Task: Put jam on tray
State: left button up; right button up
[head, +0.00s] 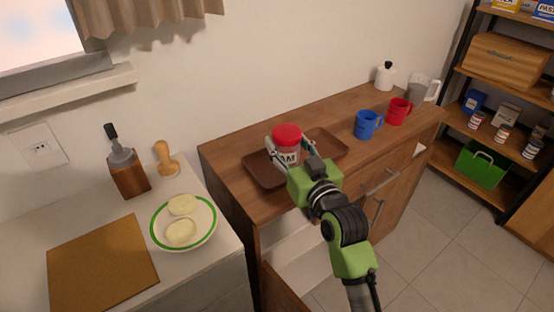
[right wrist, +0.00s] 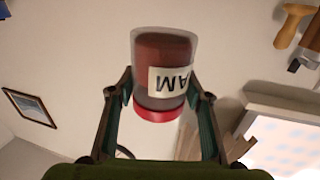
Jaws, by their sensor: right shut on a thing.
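The jam jar (head: 287,142) has a red lid and a white label reading "JAM". My right gripper (head: 289,150) is shut on the jar, with one finger on each side of it. In the right wrist view the jar (right wrist: 165,65) sits between the two fingers, and its label appears upside down there. In the head view the jar is upright over the brown tray (head: 328,145), which lies on the wooden cabinet. I cannot tell whether the jar's base touches the tray, because my gripper hides it. My left gripper is not in view.

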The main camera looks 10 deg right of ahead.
jog(key=f, duration=0.1)
jog(key=w+a+f, duration=0.2)
jog(key=shift+w+f, duration=0.1)
jog(key=shift+f, duration=1.7)
jog(key=shift+f, duration=0.1)
jog(key=o, duration=1.3)
jog(key=shift+f, duration=0.15)
jog(key=shift+s+d+r+b, duration=0.15)
jog(key=shift+s+d, duration=0.15)
jog(key=shift+s, duration=1.65)
jog(key=shift+s+d+b, duration=0.2)
jog(key=shift+s+d, duration=0.1)
jog(key=shift+s, duration=1.7)
jog(key=shift+s+d+r+b, duration=0.15)
jog(key=shift+s+d, duration=0.15)
jog(key=shift+s, duration=1.65)
jog(key=shift+f, duration=0.1)
